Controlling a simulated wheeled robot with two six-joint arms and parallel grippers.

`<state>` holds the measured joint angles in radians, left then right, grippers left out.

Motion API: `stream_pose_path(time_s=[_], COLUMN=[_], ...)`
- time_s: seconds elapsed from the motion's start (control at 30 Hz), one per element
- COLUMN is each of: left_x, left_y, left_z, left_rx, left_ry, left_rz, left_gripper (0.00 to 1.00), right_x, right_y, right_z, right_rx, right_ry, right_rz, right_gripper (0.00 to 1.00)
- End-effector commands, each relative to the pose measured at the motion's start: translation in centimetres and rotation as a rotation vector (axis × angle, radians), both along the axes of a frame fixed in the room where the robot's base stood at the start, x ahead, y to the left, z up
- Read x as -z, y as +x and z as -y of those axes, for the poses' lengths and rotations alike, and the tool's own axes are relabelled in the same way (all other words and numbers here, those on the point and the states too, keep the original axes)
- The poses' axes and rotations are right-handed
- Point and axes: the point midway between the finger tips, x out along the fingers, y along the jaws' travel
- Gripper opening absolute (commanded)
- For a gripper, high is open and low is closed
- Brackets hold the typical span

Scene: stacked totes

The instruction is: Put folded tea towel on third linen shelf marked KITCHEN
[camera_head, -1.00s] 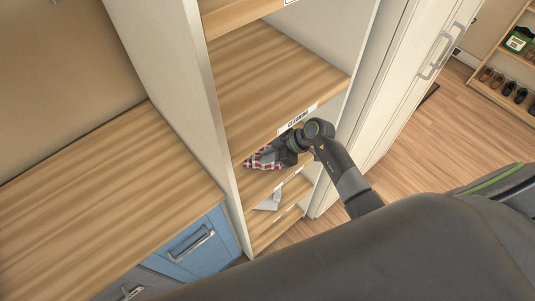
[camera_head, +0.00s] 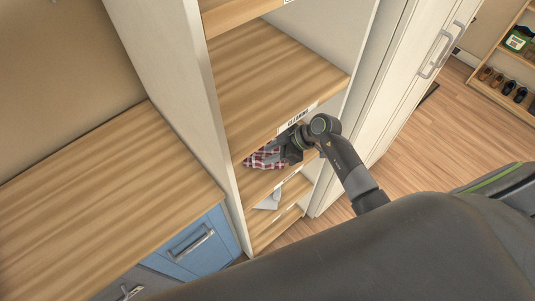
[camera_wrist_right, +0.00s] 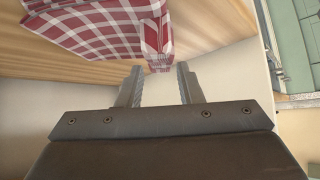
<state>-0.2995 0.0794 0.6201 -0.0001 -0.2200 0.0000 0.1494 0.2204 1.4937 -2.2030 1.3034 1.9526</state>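The red-and-white checked tea towel (camera_head: 264,157) lies on a wooden shelf (camera_head: 257,184) of the tall white unit, partly hidden by the shelf above and my gripper. My right gripper (camera_head: 284,150) is at the front of that shelf, to the right of the towel. In the right wrist view the two fingers (camera_wrist_right: 159,72) are apart with nothing held between them. The towel's folded end (camera_wrist_right: 158,45) is just beyond the fingertips, and the rest rests on the wood. My left gripper is not in view.
A shelf edge label (camera_head: 298,115) above is too small to read surely. A pale cloth-like item (camera_head: 269,201) is on a lower shelf. A white door (camera_head: 405,75) stands right.

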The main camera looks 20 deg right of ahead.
Motion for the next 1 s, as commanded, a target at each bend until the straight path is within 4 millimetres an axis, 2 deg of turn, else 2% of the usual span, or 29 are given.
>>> stream_pose_path(time_s=[0.2,0.43,0.63,1.0], left_x=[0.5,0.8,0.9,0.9], left_y=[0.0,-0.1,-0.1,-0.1], left_z=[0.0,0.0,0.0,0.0], left_rx=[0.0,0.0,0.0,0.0], left_ry=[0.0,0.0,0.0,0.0], left_rz=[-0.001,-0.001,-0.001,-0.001], left_gripper=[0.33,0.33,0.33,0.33], right_x=[-3.2,-5.9,-6.9,-7.1], right_y=[-1.5,-2.6,-3.0,-3.1], right_z=[3.2,5.5,6.3,6.4], right_rx=[-0.002,-0.001,-0.001,-0.001], right_ry=[-0.008,-0.005,-0.002,-0.001], right_rz=[0.003,0.002,-0.001,-0.001], right_gripper=[0.33,0.33,0.33,0.33])
